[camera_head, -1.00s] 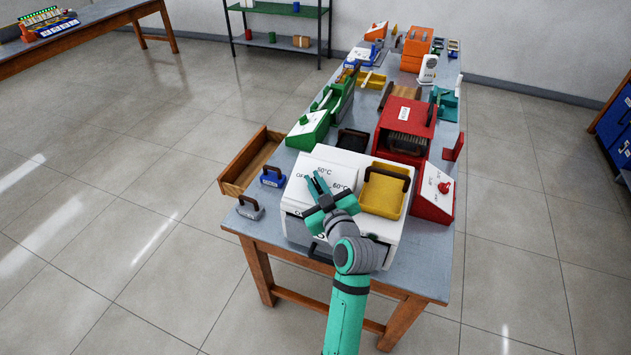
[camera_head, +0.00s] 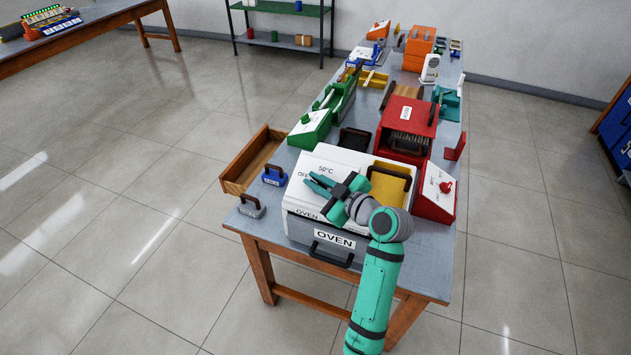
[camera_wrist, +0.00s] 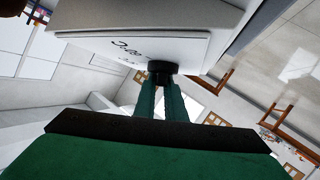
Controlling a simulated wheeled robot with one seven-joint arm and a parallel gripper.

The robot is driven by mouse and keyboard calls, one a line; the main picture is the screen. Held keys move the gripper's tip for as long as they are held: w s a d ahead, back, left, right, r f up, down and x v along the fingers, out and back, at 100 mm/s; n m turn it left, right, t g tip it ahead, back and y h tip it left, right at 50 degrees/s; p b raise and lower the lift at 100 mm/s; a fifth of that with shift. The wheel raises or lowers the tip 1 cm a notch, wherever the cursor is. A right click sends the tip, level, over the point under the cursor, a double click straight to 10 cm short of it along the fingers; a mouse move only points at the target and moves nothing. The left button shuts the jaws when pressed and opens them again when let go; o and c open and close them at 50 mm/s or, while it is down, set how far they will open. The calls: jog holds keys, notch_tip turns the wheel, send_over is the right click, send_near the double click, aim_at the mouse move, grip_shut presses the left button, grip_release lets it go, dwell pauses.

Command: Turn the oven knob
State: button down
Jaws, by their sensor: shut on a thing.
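The oven (camera_head: 317,222) is a white box with an "OVEN" label at the front edge of the table. Its sloping top panel (camera_head: 327,163) carries marks that read "50°C" and "OFF". My gripper (camera_head: 318,187) lies over this panel with its fingers pointing left. In the wrist view, my gripper (camera_wrist: 163,88) is shut on the round black oven knob (camera_wrist: 162,67), which sits against the white panel. In the head view the knob is hidden by my gripper, and other dial marks are covered too.
A yellow tray (camera_head: 389,190) with a dark handle sits on the oven's right, close to my wrist. A red box (camera_head: 434,200) with a red knob stands right of it. Blue (camera_head: 273,177) and grey (camera_head: 250,208) handled blocks lie left. The floor left of the table is clear.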

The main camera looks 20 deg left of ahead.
jog(key=shift+f, duration=0.3)
jog(key=c, duration=1.8)
grip_release()
jog(key=shift+w, duration=0.1)
jog(key=shift+r, duration=0.15)
jog(key=v, duration=1)
jog(key=shift+s+d+r, duration=0.2)
jog(key=shift+s+d, duration=0.05)
jog(key=shift+w, duration=0.1)
